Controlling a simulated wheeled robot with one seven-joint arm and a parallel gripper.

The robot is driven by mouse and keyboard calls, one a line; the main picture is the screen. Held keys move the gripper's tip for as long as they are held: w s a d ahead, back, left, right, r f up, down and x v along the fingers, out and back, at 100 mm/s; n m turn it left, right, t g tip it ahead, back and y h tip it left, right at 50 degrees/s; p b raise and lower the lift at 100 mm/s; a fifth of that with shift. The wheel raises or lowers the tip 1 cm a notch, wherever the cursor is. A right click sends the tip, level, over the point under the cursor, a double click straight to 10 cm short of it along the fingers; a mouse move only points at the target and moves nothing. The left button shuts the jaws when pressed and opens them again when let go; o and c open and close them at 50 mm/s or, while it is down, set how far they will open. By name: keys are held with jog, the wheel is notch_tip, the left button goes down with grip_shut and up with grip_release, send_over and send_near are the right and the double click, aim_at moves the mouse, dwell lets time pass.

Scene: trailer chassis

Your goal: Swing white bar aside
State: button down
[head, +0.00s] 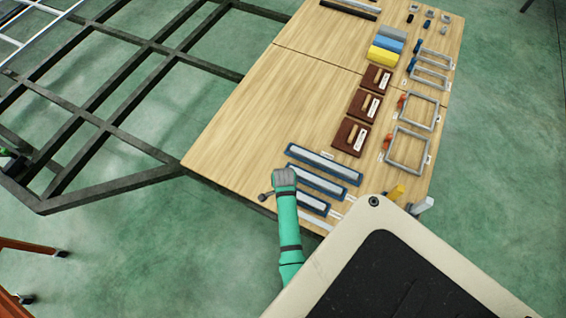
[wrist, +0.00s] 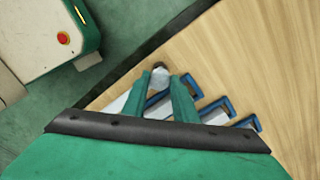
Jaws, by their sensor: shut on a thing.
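The white bar (head: 318,222) lies at the near end of the wooden table, beside the blue-framed bars. My arm covers its left part in the head view. In the wrist view, the white bar (wrist: 116,105) runs up between my fingers, and its pale rounded end appears between the tips. My gripper (wrist: 161,79) is shut on it, low over the table near the edge. One finger lies on each side. In the head view my wrist hides the fingers and the grip.
Several blue-framed bars (head: 323,163) lie close beside the white bar. Brown blocks (head: 362,103) and grey frames (head: 408,148) lie farther up the table (head: 260,110). A black chassis frame (head: 110,190) is at left. The table's left half is clear.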

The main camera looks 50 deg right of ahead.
jog(key=c, duration=1.4)
grip_release()
jog(key=shift+r, duration=0.15)
notch_tip(320, 180, up, 11)
jog(key=shift+f, duration=0.2)
